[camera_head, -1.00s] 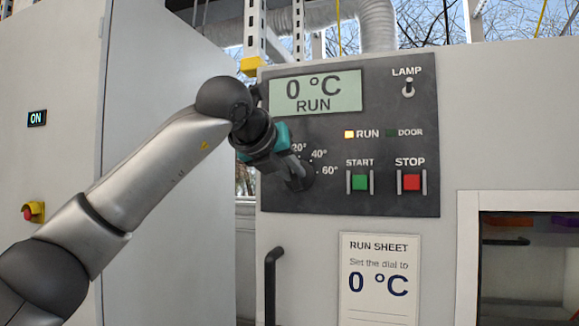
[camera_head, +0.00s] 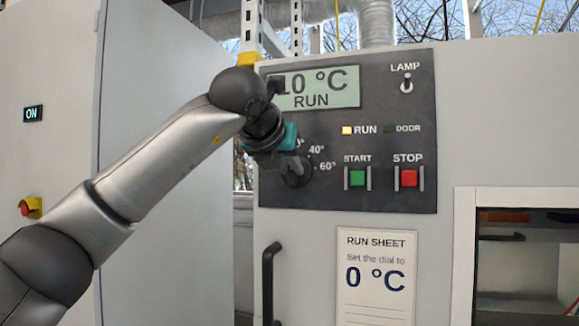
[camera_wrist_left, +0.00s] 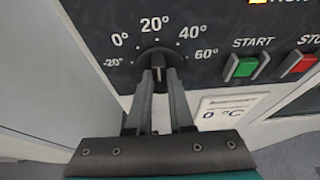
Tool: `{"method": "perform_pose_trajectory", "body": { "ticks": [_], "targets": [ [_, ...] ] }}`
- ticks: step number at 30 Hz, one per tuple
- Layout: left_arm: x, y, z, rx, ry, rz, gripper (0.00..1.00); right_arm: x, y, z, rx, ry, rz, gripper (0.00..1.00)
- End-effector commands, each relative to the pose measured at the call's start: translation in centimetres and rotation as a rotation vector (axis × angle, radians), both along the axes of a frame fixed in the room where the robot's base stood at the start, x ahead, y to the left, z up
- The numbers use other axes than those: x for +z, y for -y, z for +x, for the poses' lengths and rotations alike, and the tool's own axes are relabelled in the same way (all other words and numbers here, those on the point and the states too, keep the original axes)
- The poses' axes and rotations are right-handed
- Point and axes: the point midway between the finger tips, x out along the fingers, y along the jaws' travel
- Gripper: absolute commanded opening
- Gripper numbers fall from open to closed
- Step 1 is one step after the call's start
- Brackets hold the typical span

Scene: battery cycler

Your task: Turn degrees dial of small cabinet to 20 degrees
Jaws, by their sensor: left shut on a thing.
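The degrees dial (camera_head: 298,174) is a round dark knob on the cabinet's black control panel (camera_head: 395,118). In the left wrist view the dial (camera_wrist_left: 159,57) has marks from -20° to 60° around it, with 20° above the knob. My left gripper (camera_wrist_left: 160,77) is shut on the dial's grip, one finger on each side. In the head view my left gripper (camera_head: 291,160) covers part of the dial and its lower marks. The display (camera_head: 335,88) reads 10 °C and RUN; my wrist covers its left edge. My right gripper is not in view.
Right of the dial are a green START button (camera_head: 357,178) and a red STOP button (camera_head: 409,178). A lamp switch (camera_head: 406,84) is above. A run sheet (camera_head: 377,300) below reads "Set the dial to 0 °C". A black handle (camera_head: 268,285) stands out at lower left.

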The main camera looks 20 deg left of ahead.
Motion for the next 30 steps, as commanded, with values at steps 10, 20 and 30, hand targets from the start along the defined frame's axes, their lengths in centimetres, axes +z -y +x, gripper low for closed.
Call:
{"method": "perform_pose_trajectory", "body": {
  "ticks": [10,20,30],
  "targets": [
    [0.1,0.0,0.0,-0.001,0.002,-0.001,0.50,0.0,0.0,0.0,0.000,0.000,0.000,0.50],
    [0.5,0.0,-1.0,0.000,0.004,-0.002,0.50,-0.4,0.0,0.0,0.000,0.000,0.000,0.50],
    [3.3,-0.3,-8.0,-0.001,0.007,-0.002,0.50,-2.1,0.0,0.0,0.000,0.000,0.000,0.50]
  ]
}}
